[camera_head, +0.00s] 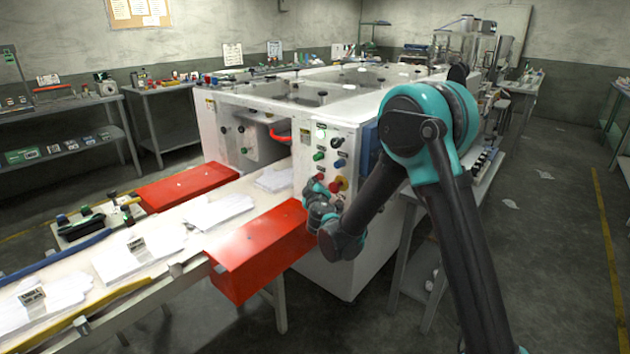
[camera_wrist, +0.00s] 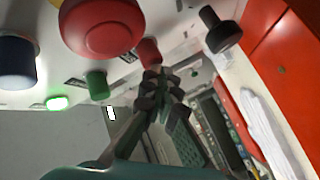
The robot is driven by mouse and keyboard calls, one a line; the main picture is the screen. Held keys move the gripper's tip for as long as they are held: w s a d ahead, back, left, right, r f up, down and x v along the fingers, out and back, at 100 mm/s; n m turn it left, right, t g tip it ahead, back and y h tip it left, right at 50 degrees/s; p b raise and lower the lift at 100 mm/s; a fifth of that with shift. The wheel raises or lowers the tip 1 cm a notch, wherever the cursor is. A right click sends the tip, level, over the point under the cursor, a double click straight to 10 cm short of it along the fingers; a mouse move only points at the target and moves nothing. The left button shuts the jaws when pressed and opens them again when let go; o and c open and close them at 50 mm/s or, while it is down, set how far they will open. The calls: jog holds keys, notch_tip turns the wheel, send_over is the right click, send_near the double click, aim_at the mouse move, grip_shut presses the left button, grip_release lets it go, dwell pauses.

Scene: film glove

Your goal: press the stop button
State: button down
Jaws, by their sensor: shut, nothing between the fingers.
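The stop button (camera_wrist: 100,27) is a large red mushroom head with a bit of yellow behind it, at the top of the wrist view. In the head view a red and yellow spot (camera_head: 341,184) low on the white machine's control panel looks like it, partly hidden by my arm. My gripper (camera_head: 313,192) is in front of that panel. In the wrist view my gripper (camera_wrist: 165,88) is shut and empty, its fingertips below and right of the button in the picture. I cannot tell whether the fingertips touch the panel.
Close around the stop button are a small red button (camera_wrist: 149,51), a green button (camera_wrist: 96,84), a dark blue knob (camera_wrist: 17,62) and a black knob (camera_wrist: 221,30). A red guard (camera_head: 255,255) and a conveyor with white gloves (camera_head: 215,211) lie left of my gripper.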

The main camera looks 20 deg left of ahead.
jog(key=shift+s, duration=0.1)
jog(key=shift+s+a, duration=0.3)
jog(key=shift+s, duration=0.4)
jog(key=s, duration=0.1)
jog(key=s+a, duration=0.1)
jog(key=s, duration=0.1)
jog(key=s+a, duration=0.1)
jog(key=shift+s, duration=0.3)
dwell(0.6)
